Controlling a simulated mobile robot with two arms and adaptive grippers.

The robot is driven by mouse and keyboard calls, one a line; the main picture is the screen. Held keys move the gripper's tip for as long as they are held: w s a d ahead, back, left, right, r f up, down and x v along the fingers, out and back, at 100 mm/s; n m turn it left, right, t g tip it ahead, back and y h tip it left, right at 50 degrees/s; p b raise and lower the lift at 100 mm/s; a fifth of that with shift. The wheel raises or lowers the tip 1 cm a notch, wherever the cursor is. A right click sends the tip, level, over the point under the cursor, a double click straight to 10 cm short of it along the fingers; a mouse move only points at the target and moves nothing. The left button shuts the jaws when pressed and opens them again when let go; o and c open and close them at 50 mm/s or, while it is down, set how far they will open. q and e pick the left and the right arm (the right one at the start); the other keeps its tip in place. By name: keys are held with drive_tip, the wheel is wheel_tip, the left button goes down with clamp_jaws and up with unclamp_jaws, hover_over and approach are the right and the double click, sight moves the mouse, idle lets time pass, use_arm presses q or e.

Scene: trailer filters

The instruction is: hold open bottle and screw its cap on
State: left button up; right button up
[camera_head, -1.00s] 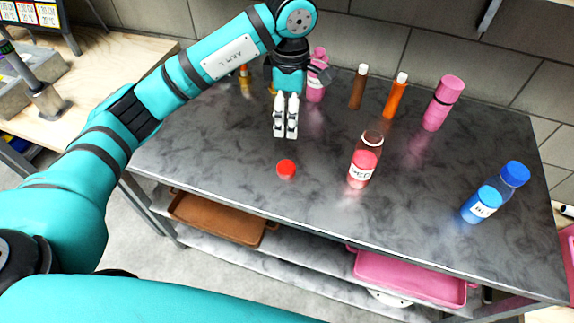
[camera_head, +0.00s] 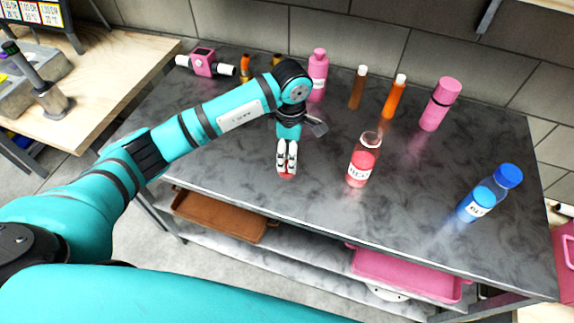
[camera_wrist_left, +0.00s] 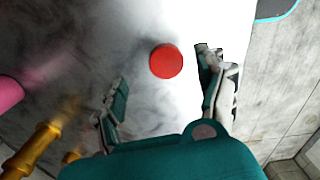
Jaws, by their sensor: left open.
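The open bottle (camera_head: 362,160) is clear, with red contents and a white label, and stands upright on the grey table without a cap. A round red cap (camera_wrist_left: 166,61) lies flat on the table left of the bottle. My left gripper (camera_head: 287,163) points down over the cap. In the left wrist view its fingers are spread, with the cap between and slightly beyond the tips and nothing gripped. My right gripper is not in view.
A blue-capped bottle (camera_head: 490,193) stands at the right. Pink bottles (camera_head: 439,104) (camera_head: 318,75), a brown bottle (camera_head: 358,88) and an orange bottle (camera_head: 395,97) stand along the back. The tabletop (camera_head: 330,215) around cap and red bottle is clear. Trays (camera_head: 215,215) sit below.

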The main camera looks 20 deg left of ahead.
sight(287, 166)
use_arm(q)
drive_tip(key=shift+f, duration=0.15)
drive_tip(key=f, duration=0.1)
drive_tip(key=f+p, duration=0.1)
drive_tip(key=f, duration=0.1)
drive_tip(key=s+f+p, duration=0.1)
drive_tip(key=shift+a+f, duration=0.15)
drive_tip(key=shift+a, duration=0.1)
drive_tip(key=shift+w+f, duration=0.1)
drive_tip(key=shift+f, duration=0.2)
drive_tip(key=c, duration=0.9)
